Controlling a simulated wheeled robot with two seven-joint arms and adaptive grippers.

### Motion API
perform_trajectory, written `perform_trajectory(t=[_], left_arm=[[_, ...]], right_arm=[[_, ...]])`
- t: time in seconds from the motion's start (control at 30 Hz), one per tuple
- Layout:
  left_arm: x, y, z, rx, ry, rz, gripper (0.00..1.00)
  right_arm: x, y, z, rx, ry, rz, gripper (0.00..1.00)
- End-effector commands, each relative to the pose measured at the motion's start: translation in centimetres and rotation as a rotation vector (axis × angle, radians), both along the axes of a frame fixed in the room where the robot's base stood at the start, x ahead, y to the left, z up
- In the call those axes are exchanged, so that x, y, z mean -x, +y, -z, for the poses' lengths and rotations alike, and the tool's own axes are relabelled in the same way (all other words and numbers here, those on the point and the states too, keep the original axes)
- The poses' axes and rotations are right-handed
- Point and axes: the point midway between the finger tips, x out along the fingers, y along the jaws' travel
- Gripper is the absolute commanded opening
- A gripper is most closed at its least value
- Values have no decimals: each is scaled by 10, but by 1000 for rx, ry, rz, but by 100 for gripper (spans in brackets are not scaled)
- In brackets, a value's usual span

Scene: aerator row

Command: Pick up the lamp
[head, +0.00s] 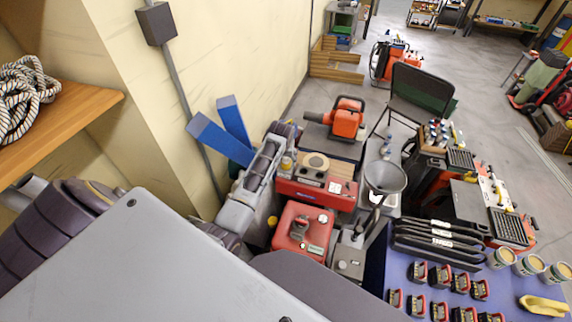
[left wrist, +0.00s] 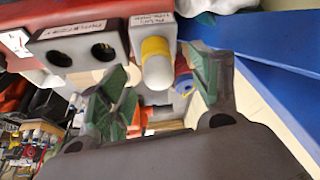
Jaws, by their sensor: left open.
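A pale rounded cylinder with a yellow band (left wrist: 157,62) sits against a grey labelled block (left wrist: 151,27) in the left wrist view. It looks like the lamp, but I cannot read the label for certain. A small yellow-topped piece (head: 286,163) beside my left gripper in the head view seems to be the same thing. My left gripper (head: 279,146) is over the left side of the red machine. In the left wrist view its green-padded fingers (left wrist: 163,88) are open, one on each side of the cylinder, and apparently not shut on it. My right gripper is not in view.
A grey block with two dark holes (left wrist: 83,51) is close beside the left gripper. Blue planks (head: 220,138) lean at the wall. The red machine (head: 310,190), a grey funnel (head: 385,177) and a crowded blue-topped table (head: 399,270) leave little free room.

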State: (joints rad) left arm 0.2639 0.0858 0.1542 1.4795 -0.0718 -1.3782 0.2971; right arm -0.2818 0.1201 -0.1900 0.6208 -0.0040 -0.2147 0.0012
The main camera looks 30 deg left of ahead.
Motion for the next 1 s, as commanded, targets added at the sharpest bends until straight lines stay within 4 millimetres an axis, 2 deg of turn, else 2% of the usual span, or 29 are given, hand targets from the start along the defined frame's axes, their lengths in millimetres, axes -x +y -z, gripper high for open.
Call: perform_trajectory(t=[0.17, 0.47, 0.67, 1.0], left_arm=[[-1, 1, 3, -1, -2, 0, 63], [-2, 1, 3, 0, -1, 0, 63], [-5, 1, 12, 0, 1, 0, 63], [-16, 3, 39, 0, 0, 0, 63]], right_arm=[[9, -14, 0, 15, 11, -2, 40], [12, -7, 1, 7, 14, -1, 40], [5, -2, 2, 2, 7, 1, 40], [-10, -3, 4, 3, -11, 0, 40]])
